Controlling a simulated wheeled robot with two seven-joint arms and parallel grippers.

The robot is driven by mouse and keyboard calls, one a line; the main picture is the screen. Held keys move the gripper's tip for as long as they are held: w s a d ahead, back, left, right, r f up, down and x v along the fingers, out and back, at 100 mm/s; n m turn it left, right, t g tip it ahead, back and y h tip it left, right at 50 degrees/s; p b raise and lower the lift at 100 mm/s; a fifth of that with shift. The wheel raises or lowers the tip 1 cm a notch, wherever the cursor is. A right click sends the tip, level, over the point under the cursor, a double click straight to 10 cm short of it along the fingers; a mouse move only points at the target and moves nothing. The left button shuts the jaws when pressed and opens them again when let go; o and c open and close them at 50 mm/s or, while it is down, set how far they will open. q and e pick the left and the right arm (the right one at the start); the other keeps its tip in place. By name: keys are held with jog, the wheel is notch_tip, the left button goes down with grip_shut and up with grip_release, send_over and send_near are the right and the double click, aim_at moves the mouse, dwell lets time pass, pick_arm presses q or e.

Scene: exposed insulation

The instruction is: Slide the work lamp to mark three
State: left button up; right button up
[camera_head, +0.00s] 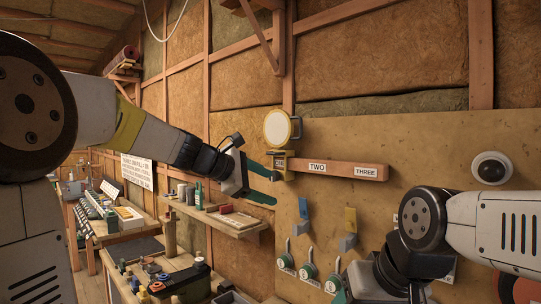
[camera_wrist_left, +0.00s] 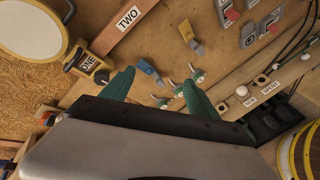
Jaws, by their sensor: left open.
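The work lamp (camera_head: 278,128) has a round pale face with a yellow rim. It sits above the left end of a wooden rail (camera_head: 333,167) on the wall panel. A yellow carriage below it surrounds the ONE label (camera_head: 280,163). Labels TWO (camera_head: 317,168) and THREE (camera_head: 366,172) lie further right. The lamp also shows at top left in the left wrist view (camera_wrist_left: 32,28). My left gripper (camera_head: 263,186) is open and empty, with green fingers just below and left of the carriage, apart from it. My right gripper is mostly hidden behind its wrist at lower right.
Blue (camera_head: 304,208) and yellow (camera_head: 350,218) tags and several green-based levers (camera_head: 308,270) are on the panel below the rail. A shelf (camera_head: 225,219) and a cluttered bench (camera_head: 160,270) stand at left.

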pick_arm(q)
jog(key=w+r+n+t+h, duration=0.2)
jog(key=w+r+n, duration=0.3)
jog(key=w, duration=0.5)
jog(key=n+t, duration=0.2)
jog(key=n, duration=0.4)
send_near(271, 154)
jog(key=x, duration=0.3)
jog(key=shift+h, duration=0.4)
jog(key=x, duration=0.7)
jog(key=shift+w+d+f, duration=0.1)
jog(key=shift+w+f, duration=0.1)
jog(key=shift+w, duration=0.1)
grip_shut()
